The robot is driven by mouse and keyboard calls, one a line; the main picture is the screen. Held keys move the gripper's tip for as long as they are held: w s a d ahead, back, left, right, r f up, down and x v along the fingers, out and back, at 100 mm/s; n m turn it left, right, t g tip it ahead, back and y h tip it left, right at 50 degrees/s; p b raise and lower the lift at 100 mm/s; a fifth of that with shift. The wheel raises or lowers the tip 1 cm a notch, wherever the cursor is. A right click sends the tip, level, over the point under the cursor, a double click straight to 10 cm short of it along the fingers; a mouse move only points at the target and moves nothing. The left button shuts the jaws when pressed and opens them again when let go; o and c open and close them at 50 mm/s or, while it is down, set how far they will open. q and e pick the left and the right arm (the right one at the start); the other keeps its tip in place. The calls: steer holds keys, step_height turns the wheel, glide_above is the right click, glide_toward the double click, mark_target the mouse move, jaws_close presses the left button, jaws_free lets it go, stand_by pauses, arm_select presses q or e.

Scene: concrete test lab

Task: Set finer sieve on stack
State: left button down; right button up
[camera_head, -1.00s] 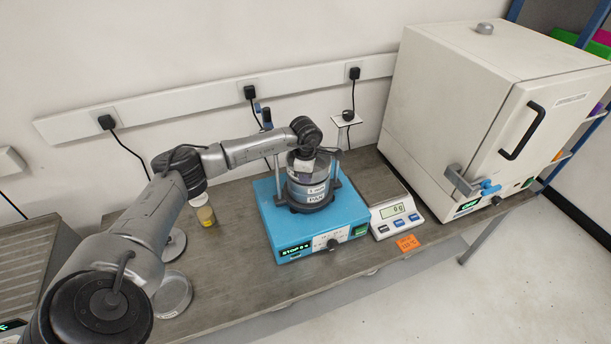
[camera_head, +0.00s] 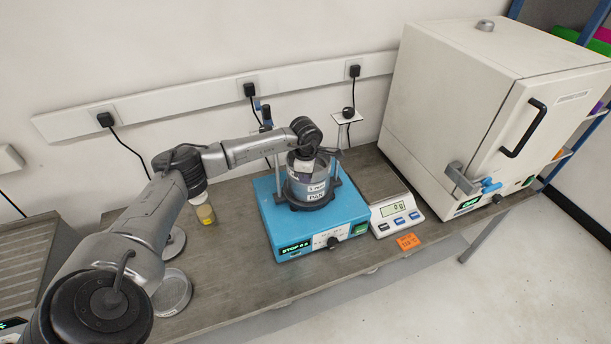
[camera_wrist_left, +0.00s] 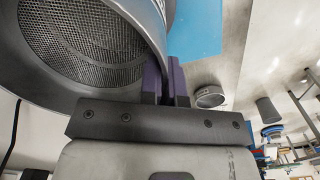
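A round metal sieve with a dark mesh (camera_wrist_left: 85,40) fills the upper left of the left wrist view. My left gripper (camera_wrist_left: 165,82) has its purple fingers on either side of the sieve's rim and is shut on it. In the head view this gripper (camera_head: 304,166) is at the stack (camera_head: 315,197) on the blue shaker (camera_head: 270,227). The stack's lower part is labelled PAN, with another label just above it. The gripper and arm hide part of the stack, so I cannot tell whether the held sieve is fully seated. My right gripper is not in view.
A balance (camera_head: 396,213) reading 0 g stands right of the shaker, with a white oven (camera_head: 470,90) beyond. Upright rods flank the stack.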

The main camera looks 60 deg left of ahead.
arm_select(q)
steer(key=shift+f, duration=0.15)
stand_by(0.4)
steer(key=c, duration=1.2)
jaws_free()
steer(key=shift+c, duration=0.2)
steer(key=shift+r+p, duration=0.55)
steer(key=shift+r, duration=0.35)
steer(key=shift+r+p, duration=1.15)
steer(key=shift+r, duration=0.5)
